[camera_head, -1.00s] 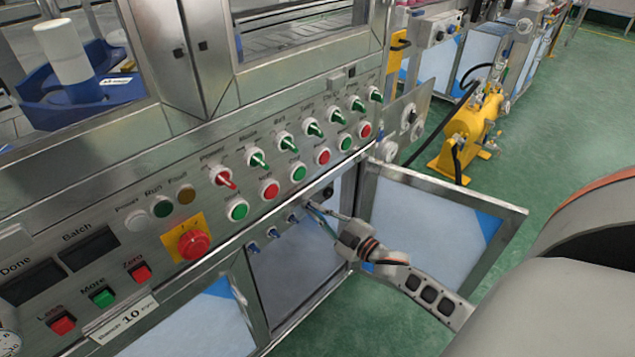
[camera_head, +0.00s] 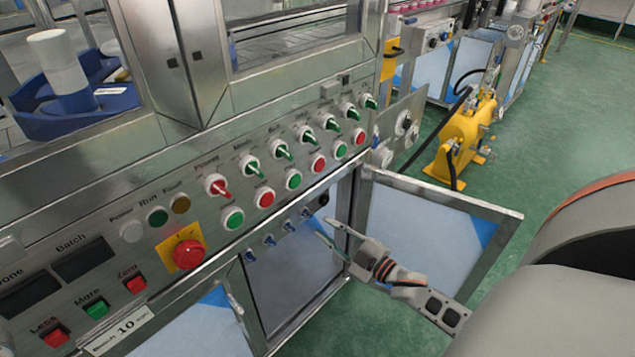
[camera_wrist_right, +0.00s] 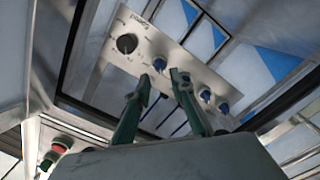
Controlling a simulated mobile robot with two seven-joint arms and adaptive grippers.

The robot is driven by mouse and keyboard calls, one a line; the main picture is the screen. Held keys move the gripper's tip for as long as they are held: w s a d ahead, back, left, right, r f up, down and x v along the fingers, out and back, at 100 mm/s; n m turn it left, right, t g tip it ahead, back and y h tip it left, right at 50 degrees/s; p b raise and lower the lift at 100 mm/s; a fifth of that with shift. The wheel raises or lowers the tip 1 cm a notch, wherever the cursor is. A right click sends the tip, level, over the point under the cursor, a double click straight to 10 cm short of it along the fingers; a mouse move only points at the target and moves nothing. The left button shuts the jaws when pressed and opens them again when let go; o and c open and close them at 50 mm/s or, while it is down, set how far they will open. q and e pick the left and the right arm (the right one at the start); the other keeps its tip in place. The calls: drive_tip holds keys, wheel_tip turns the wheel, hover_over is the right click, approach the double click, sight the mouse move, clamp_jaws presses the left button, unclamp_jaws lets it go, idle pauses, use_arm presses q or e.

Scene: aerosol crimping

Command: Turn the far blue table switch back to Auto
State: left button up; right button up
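A row of small blue switches sits on a recessed metal panel under the control console. The far blue switch (camera_head: 307,213) is the one nearest a black knob (camera_head: 323,199); it also shows in the right wrist view (camera_wrist_right: 159,63), just beyond my fingertips. Its exact pointer direction is too small to read. My right gripper (camera_head: 325,229) is in front of the panel, its two fingers apart with nothing between them, clear of the switch. In the right wrist view the open fingers (camera_wrist_right: 161,77) point at the panel and partly hide the row. My left gripper is not in view.
Above the recess is the console with green and red switches and buttons and a red emergency stop (camera_head: 188,254). An open cabinet door (camera_head: 425,235) stands right of my gripper. A yellow machine (camera_head: 462,135) stands beyond it on the green floor.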

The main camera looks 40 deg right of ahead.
drive_tip(key=s, duration=0.6)
drive_tip(key=shift+d, duration=0.25)
